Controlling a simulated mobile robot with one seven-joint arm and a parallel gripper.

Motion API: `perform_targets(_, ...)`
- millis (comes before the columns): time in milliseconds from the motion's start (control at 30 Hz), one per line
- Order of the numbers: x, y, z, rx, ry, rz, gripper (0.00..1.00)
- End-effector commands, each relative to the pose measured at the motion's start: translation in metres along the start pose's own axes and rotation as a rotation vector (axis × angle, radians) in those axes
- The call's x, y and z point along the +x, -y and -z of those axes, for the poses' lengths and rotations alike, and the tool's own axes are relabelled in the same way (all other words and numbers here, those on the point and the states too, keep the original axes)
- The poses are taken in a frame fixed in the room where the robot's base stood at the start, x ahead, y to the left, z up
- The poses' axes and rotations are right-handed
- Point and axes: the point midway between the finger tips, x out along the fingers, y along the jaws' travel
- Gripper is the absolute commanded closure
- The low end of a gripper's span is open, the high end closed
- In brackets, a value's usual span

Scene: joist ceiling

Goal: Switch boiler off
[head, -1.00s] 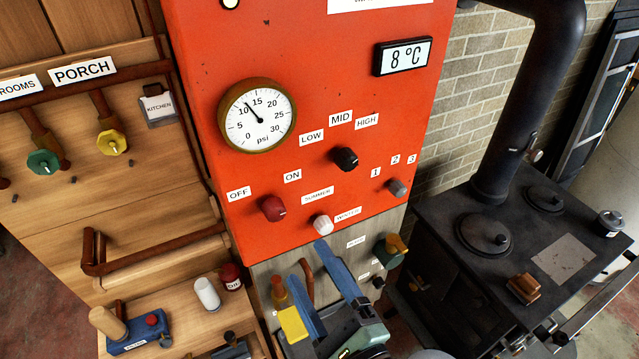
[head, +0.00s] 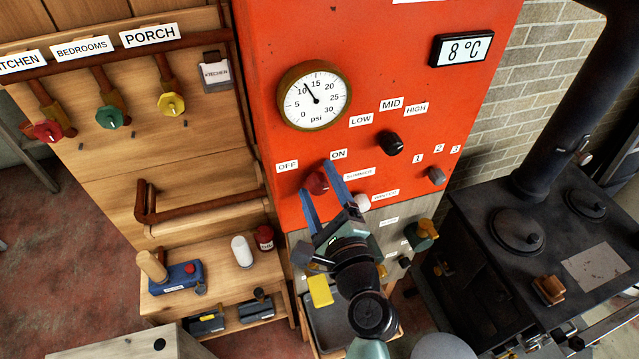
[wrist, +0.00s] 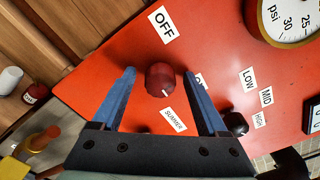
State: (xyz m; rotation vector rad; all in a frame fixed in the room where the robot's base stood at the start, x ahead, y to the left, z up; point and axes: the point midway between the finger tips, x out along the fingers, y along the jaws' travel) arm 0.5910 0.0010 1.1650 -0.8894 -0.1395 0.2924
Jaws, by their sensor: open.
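The red OFF/ON knob (head: 317,182) is on the lower left of the orange boiler panel (head: 375,60). The OFF label (head: 287,166) is at its upper left and the ON label (head: 338,154) at its upper right. In the wrist view the knob (wrist: 160,79) shows between my two blue fingers, with a small white mark at its lower right edge. My gripper (wrist: 160,73) is open, one finger on each side of the knob; I cannot tell whether either touches it. The right finger partly covers the ON label in the wrist view.
A white knob (head: 362,202), a black knob (head: 390,142) and a grey knob (head: 436,176) are on the same panel. The pressure gauge (head: 315,95) is above. A black stove (head: 550,215) stands right, and a wooden valve board (head: 110,190) left.

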Motion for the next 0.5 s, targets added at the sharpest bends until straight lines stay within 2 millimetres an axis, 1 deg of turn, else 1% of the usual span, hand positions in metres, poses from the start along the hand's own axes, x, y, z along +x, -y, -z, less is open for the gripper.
perform_targets(167, 0.0002, -0.0002, -0.0001, -0.001, 0.000, 0.000, 0.24)
perform_targets(200, 0.0001, -0.0002, -0.0002, -0.001, 0.000, 0.000, 0.26)
perform_targets(367, 0.0000, 0.0000, -0.0002, -0.001, 0.001, 0.000, 0.54)
perform_targets(500, -0.0001, 0.0000, -0.0002, -0.001, 0.001, 0.000, 0.80)
